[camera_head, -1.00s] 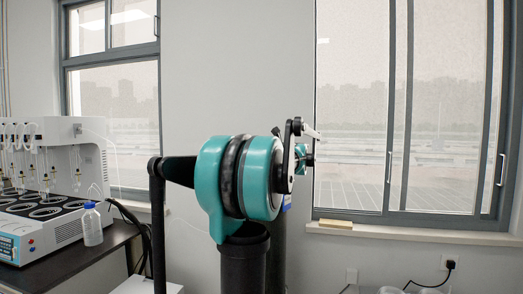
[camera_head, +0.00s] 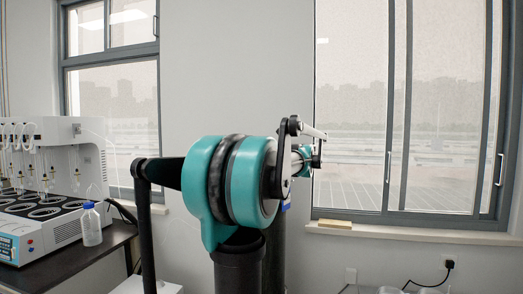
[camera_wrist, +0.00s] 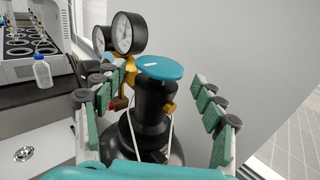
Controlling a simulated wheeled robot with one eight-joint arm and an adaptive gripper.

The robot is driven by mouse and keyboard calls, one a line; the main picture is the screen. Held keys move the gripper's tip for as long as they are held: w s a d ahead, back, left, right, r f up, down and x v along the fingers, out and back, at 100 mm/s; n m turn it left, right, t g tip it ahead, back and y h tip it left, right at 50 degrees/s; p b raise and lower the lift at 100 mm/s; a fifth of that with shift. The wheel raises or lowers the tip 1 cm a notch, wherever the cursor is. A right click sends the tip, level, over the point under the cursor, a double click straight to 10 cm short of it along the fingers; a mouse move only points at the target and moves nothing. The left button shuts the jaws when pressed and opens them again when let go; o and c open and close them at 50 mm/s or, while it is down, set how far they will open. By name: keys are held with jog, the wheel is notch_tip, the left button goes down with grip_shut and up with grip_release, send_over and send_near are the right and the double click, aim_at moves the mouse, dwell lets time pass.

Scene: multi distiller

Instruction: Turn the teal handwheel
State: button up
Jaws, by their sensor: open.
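The teal handwheel (camera_wrist: 160,67) is a flat round disc with a small white mark on its face. It sits on top of a black valve body (camera_wrist: 153,105) in the wrist view. My gripper (camera_wrist: 152,92) is open, with its green-padded fingers spread to the left and right of the valve. The handwheel lies beyond the fingers, roughly centred between them, and I see no contact. In the head view my arm hides the valve, and I cannot make out the handwheel there.
Two round pressure gauges (camera_wrist: 124,32) stand just left of the handwheel on brass fittings. A brass outlet (camera_wrist: 169,107) juts from the valve's right side. A bench with the distiller (camera_head: 55,170) and a clear blue-capped bottle (camera_head: 91,224) is at left. A plain wall lies to the right.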

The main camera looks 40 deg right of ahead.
jog(key=s, duration=0.8)
jog(key=shift+s+a, duration=0.2)
jog(key=shift+a, duration=0.2)
jog(key=w+a+f+n+g+y, duration=0.2)
jog(key=a+f+n+g+y, duration=0.15)
jog(key=a+f+n, duration=0.75)
jog(key=w+a+f+n+g+y, duration=0.2)
jog(key=a+f+n+g, duration=0.3)
jog(key=a+f, duration=1.2)
jog(key=s+a+f+n+g, duration=0.3)
jog(key=s+a+f+n, duration=0.8)
jog(key=f, duration=0.3)
jog(key=s+a+f+n+g+h, duration=0.2)
jog(key=s+a+f+n+h, duration=0.1)
jog(key=s+f+n, duration=0.7)
jog(key=shift+a+h, duration=0.2)
jog(key=shift+h, duration=0.25)
